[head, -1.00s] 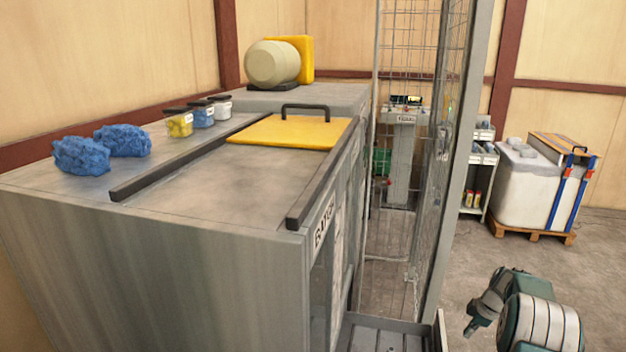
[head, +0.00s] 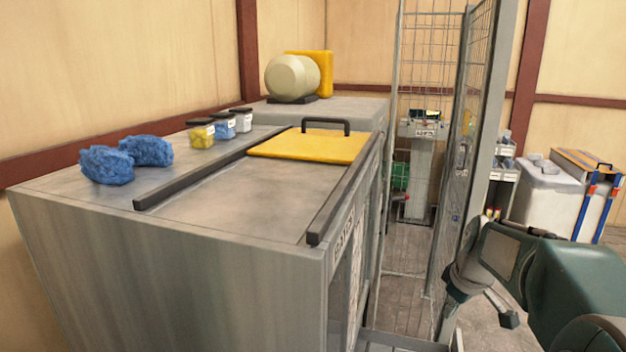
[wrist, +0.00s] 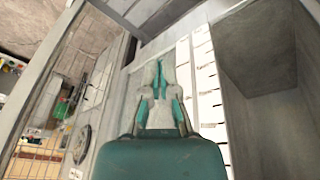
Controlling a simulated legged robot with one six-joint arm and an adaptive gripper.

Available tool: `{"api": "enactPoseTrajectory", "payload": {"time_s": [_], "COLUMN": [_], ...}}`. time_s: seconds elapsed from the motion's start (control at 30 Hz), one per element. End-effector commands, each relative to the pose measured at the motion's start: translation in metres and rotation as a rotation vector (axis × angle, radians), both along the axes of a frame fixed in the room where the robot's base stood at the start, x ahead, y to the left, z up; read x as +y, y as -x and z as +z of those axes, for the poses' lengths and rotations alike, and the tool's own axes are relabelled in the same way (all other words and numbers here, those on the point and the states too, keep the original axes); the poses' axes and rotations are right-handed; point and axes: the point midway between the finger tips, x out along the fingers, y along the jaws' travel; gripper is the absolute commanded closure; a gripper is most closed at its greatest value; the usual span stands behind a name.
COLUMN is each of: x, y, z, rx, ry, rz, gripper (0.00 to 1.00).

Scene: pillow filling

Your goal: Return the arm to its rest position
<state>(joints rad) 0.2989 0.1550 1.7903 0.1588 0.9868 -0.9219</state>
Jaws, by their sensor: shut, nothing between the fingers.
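My gripper (wrist: 160,82) shows in the wrist view, with its teal-and-grey fingers drawn together and nothing between them. It is in front of a grey cabinet face with a column of white labels (wrist: 207,85). My arm (head: 565,285) is at the lower right of the head view, bent beside the mesh door's post and to the right of the grey cabinet. I cannot make out the fingers clearly there.
The grey cabinet (head: 160,270) carries a yellow sliding lid (head: 310,146), blue clumps (head: 125,158) and small jars. A mesh cage door (head: 465,150) stands open by my arm. A white bin (head: 545,195) is behind it. A dark recess (wrist: 268,55) is at the wrist view's right.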

Motion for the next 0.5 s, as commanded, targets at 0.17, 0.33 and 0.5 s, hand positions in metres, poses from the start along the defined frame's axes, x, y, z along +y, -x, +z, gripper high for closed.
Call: {"api": "enactPoseTrajectory", "payload": {"time_s": [0.17,0.33,0.5], "x": [0.032,0.058,0.079], "y": [0.039,0.079,0.120], "z": [0.025,0.040,0.047], "rx": [-0.036,-0.070,-0.106], "ry": [-0.001,-0.012,-0.030], "rz": [-0.089,-0.176,-0.264], "gripper": [1.00,1.00,1.00]}}
